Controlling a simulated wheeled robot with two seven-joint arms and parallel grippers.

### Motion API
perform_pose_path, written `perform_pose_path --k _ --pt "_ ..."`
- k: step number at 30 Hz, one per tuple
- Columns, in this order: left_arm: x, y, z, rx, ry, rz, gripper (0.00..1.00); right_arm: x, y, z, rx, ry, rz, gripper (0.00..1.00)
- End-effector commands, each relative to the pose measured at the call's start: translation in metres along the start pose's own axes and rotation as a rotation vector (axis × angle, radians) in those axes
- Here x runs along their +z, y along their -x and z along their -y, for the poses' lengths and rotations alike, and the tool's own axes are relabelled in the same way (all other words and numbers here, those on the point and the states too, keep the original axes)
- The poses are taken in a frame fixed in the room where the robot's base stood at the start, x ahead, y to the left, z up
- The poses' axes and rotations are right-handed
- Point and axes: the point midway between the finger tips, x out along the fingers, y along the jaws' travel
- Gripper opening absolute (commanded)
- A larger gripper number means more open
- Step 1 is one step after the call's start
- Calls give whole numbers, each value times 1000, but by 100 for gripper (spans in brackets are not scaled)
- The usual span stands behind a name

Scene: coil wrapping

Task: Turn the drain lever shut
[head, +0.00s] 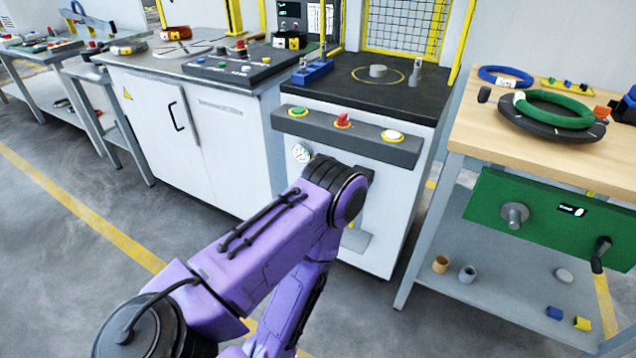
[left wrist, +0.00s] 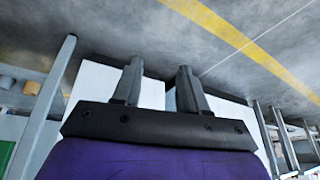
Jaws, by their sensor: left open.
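My left arm, purple, reaches from the bottom of the head view to the front of a white cabinet machine (head: 389,168). Its dark wrist end is near the cabinet front, and its gripper is hidden behind the arm there. In the left wrist view my left gripper (left wrist: 160,84) shows two grey fingers apart with nothing between them, in front of a white surface. I cannot make out the drain lever; my arm covers part of the cabinet front. A small gauge (head: 301,153) and a grey ledge (head: 356,241) low down show on that front. My right gripper is not in view.
A grey control bar (head: 372,134) with a red knob (head: 342,120) juts out above my wrist. A wooden bench (head: 465,127) with coils and a green panel (head: 541,213) stands right. A white cabinet (head: 225,145) stands left. The floor in front at left is clear.

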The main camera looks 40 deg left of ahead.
Motion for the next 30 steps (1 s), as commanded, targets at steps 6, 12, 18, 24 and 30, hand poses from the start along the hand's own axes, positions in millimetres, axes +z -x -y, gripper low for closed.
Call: perform_pose_path --k 6,12,18,24,30 --pt "-108 -127 -116 347 -53 -392 43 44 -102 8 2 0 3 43" --pt "-266 -149 -126 400 -115 -962 43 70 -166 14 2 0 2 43" --pt "-324 -136 -108 340 -147 -1171 43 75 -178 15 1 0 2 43" --pt "-357 -149 -123 341 -152 -1173 43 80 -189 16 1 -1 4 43" --pt "-393 -164 -138 344 -151 -1169 43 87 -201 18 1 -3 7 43"
